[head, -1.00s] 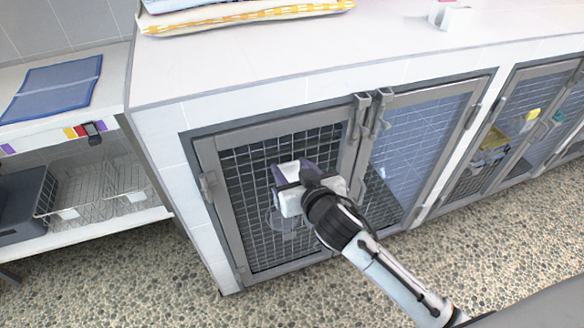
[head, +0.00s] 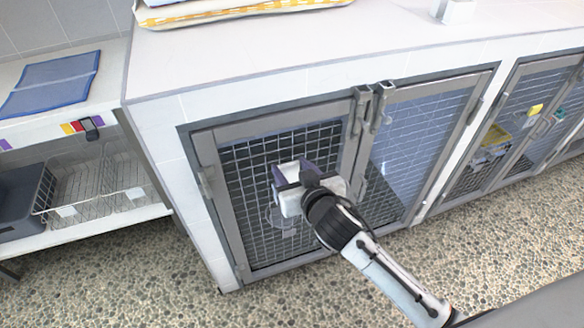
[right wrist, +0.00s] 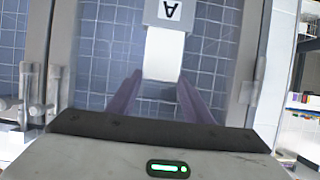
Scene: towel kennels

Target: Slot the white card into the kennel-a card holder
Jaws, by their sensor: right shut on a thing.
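My right gripper (head: 291,174) is in front of the left wire-mesh kennel door (head: 248,160) in the head view. In the right wrist view, its two purple fingers (right wrist: 160,80) are shut on the white card (right wrist: 164,55) by its near end. The card's far end meets the grey holder with a black letter A on a white label (right wrist: 170,10), at the top of the picture. I cannot tell how far the card reaches into the holder. In the head view the gripper hides most of the holder and card. My left gripper is not in view.
Metal door latches (head: 372,105) stand right of the gripper. A white counter (head: 230,65) runs above the doors, with folded towels (head: 240,14) and a small white holder (head: 454,11) on it. A shelf with a wire basket (head: 95,185) is at left. The pebbled floor (head: 130,275) is clear.

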